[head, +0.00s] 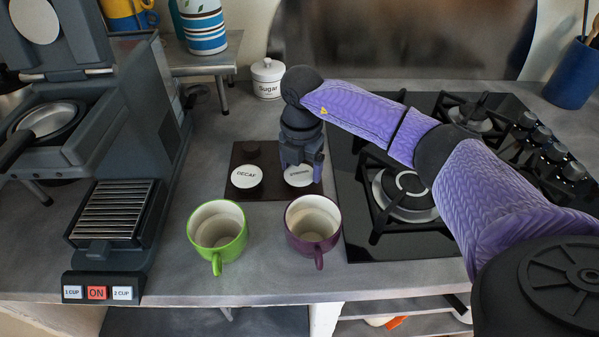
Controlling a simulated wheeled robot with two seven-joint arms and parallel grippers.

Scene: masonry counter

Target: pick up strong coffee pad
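The strong coffee pad (298,178) is a round white disc with dark lettering, lying on the right part of a dark brown tray (272,190). My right gripper (302,167) points down right over this pad and hides its back edge. The fingertips are close to the pad, but I cannot tell whether they touch it or how far apart they are. The decaf pad (246,177) lies on the tray to the left, uncovered. My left gripper is not in view.
A green cup (217,232) and a purple cup (313,224) stand in front of the tray. A coffee machine (118,215) with its lid raised stands left. A black gas hob (365,232) lies right, under my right arm. A sugar jar (267,80) stands behind.

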